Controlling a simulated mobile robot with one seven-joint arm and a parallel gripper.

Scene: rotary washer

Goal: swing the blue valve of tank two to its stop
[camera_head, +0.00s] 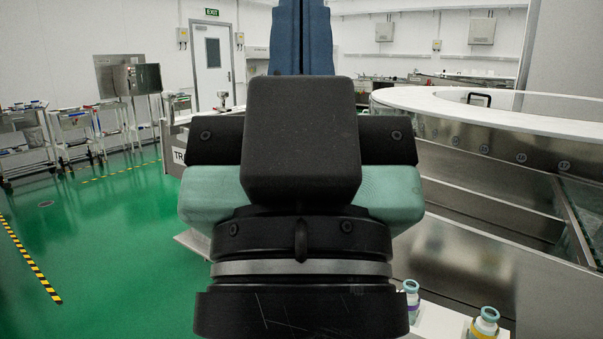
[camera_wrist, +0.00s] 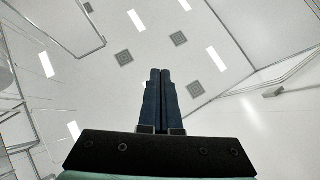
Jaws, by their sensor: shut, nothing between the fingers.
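My gripper (camera_wrist: 160,74) has two dark blue fingers closed together with nothing between them. The wrist view looks past them to the ceiling. In the head view the gripper (camera_head: 304,32) points upward, its fingers reaching the top edge of the picture. My wrist and arm fill the middle of that view and hide what is behind them. I cannot make out a blue valve or a tank marked two in either view.
A large round steel washer (camera_head: 475,170) with a white rim and numbered positions stands at right. Small bottles (camera_head: 486,322) stand on a white surface at lower right. Trolleys (camera_head: 95,135) line the left side. Green floor (camera_head: 110,250) is open at left.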

